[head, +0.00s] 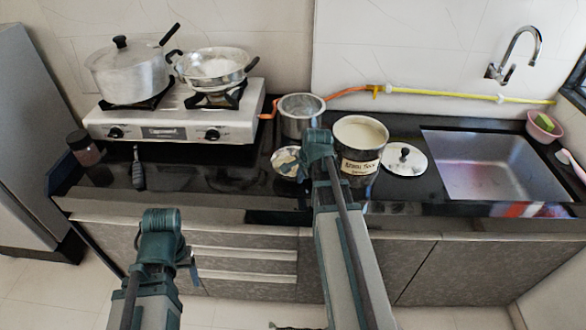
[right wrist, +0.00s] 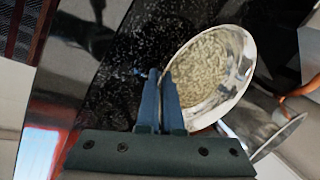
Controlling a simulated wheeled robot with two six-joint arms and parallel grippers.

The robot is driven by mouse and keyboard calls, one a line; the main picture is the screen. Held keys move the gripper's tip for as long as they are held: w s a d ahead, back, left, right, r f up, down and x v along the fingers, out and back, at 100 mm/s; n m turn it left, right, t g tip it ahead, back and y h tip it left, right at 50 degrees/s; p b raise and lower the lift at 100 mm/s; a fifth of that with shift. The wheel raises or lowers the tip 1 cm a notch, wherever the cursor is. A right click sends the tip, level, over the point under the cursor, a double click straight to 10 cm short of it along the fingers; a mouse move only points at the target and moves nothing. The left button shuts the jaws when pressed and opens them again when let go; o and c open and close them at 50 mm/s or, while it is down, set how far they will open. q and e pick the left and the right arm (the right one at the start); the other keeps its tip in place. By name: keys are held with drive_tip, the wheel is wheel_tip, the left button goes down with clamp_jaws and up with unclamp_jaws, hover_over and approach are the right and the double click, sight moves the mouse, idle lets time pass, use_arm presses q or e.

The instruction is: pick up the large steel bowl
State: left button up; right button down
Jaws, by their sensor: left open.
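The steel bowl (head: 285,163) is round and shiny and stands near the front of the black counter, partly hidden behind my right gripper (head: 318,143). In the right wrist view the steel bowl (right wrist: 240,58) holds pale grains. There the fingers of my right gripper (right wrist: 161,76) are close together at the bowl's near rim, one on each side of it, and look shut on it. I cannot tell if the bowl is clear of the counter. My left gripper (head: 160,222) is open and empty, low in front of the cabinet drawers.
A steel pot (head: 302,122) stands behind the bowl, and a labelled soup pot (head: 360,140) and a lid (head: 404,160) stand to the right. The stove (head: 160,130) bears a lidded pot (head: 128,72) and a pan (head: 213,68). The sink (head: 490,165) is at right.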

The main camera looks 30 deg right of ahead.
drive_tip(key=shift+r, duration=0.15)
idle(0.5)
wheel_tip(320, 180, up, 10)
drive_tip(key=p, duration=1)
